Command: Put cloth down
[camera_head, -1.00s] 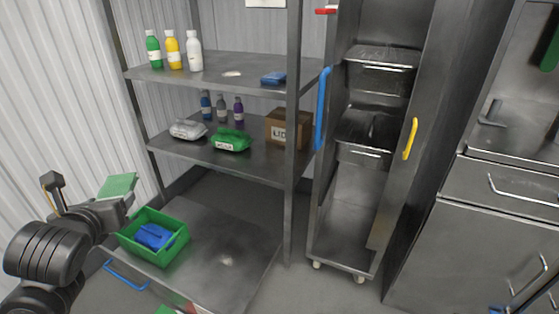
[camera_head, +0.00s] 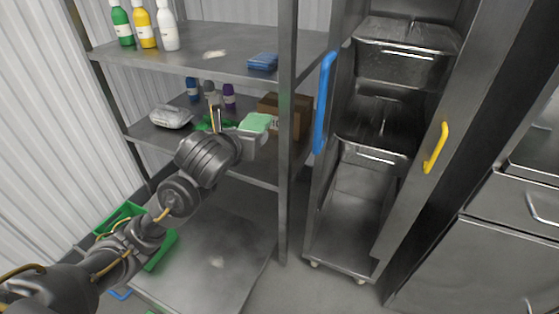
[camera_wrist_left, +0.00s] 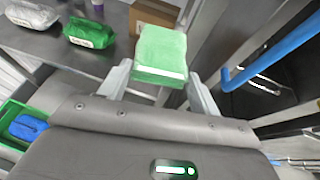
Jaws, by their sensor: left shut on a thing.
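The green cloth (camera_head: 256,123) is a folded light-green square held by my left gripper (camera_head: 247,136), in front of the middle shelf near the cardboard box. In the left wrist view the cloth (camera_wrist_left: 161,52) sits between the two fingers of the left gripper (camera_wrist_left: 160,82), which is shut on it. The cloth is raised and its far edge overlaps the shelf area in the picture. My right gripper is not in view.
The middle shelf (camera_head: 147,132) holds a white pack (camera_head: 171,117), a green pack (camera_wrist_left: 88,32), bottles and a cardboard box (camera_wrist_left: 155,14). A blue cloth (camera_head: 262,61) lies on the top shelf. A shelf post (camera_head: 287,190) and blue handle (camera_head: 325,100) stand close right. A green crate (camera_head: 160,252) is below.

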